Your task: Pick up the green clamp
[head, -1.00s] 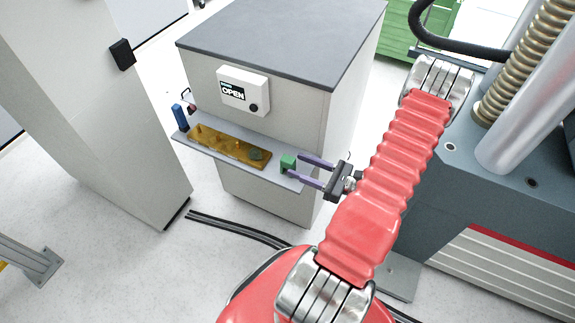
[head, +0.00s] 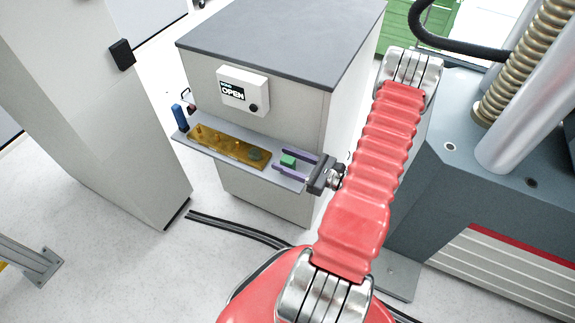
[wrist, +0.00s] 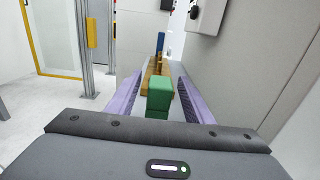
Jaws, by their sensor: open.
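The green clamp (head: 288,160) is a small green block at the right end of the grey shelf on the cabinet's front. It also shows in the wrist view (wrist: 159,95), upright between the two purple fingers. My gripper (head: 282,164) is open, with one finger on each side of the clamp.
A yellow-brown tray (head: 222,143) with small parts lies on the shelf (head: 181,137) left of the clamp, with a blue object (head: 179,116) beyond it. The cabinet wall (head: 280,122) with a box reading OPEN (head: 243,90) rises behind. The floor in front is mostly clear.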

